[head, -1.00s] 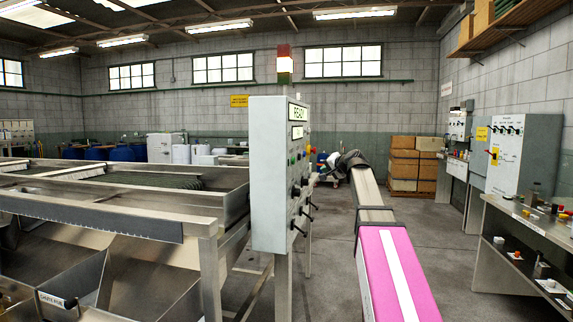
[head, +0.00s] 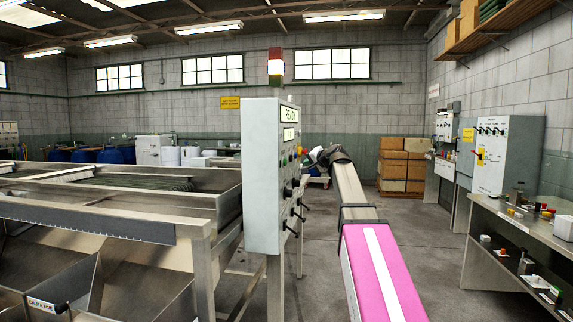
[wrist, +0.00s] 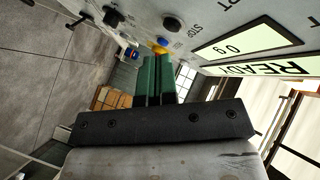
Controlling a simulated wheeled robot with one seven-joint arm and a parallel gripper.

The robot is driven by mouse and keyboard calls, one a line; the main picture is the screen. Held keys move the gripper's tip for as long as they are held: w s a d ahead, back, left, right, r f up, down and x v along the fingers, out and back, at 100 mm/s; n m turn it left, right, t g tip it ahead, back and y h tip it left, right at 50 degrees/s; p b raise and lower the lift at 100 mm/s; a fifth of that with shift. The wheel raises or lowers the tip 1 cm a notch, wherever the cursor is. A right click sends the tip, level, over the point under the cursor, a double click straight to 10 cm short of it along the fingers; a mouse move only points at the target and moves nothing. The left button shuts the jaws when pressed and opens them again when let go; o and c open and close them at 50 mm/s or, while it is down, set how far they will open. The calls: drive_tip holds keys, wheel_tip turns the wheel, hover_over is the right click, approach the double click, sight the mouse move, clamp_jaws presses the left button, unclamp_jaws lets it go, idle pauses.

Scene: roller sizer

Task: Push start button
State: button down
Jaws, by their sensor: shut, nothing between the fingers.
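The grey control box (head: 262,180) stands on a post left of my arm in the head view. Its narrow front face (head: 290,180) is seen at a steep angle, with displays, small buttons and black knobs. I cannot make out a start label. The head view mostly hides the gripper behind my arm.
A metal sizer frame (head: 105,225) fills the left. A metal bench (head: 510,215) with small items stands right, below a grey wall cabinet (head: 507,155). Stacked boxes (head: 402,165) stand at the back. Open floor (head: 425,235) lies between my arm and the bench.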

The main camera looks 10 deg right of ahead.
drive_tip(key=shift+w+a, duration=0.3)
drive_tip(key=shift+a, duration=0.55)
drive_tip(key=shift+w+a, duration=0.25)
drive_tip(key=shift+a, duration=0.65)
drive_tip(key=shift+w+a, duration=0.3)
drive_tip(key=shift+a, duration=0.55)
drive_tip(key=shift+w+a, duration=0.15)
drive_tip(key=shift+a, duration=0.25)
drive_tip(key=shift+w+a, duration=0.15)
drive_tip(key=shift+a, duration=0.35)
idle(0.8)
idle(0.4)
drive_tip(key=shift+s+d, duration=0.3)
drive_tip(key=shift+d, duration=0.6)
drive_tip(key=d, duration=0.1)
drive_tip(key=s+d, duration=0.1)
drive_tip(key=d, duration=0.2)
drive_tip(key=shift+s+d, duration=0.25)
drive_tip(key=shift+d, duration=0.15)
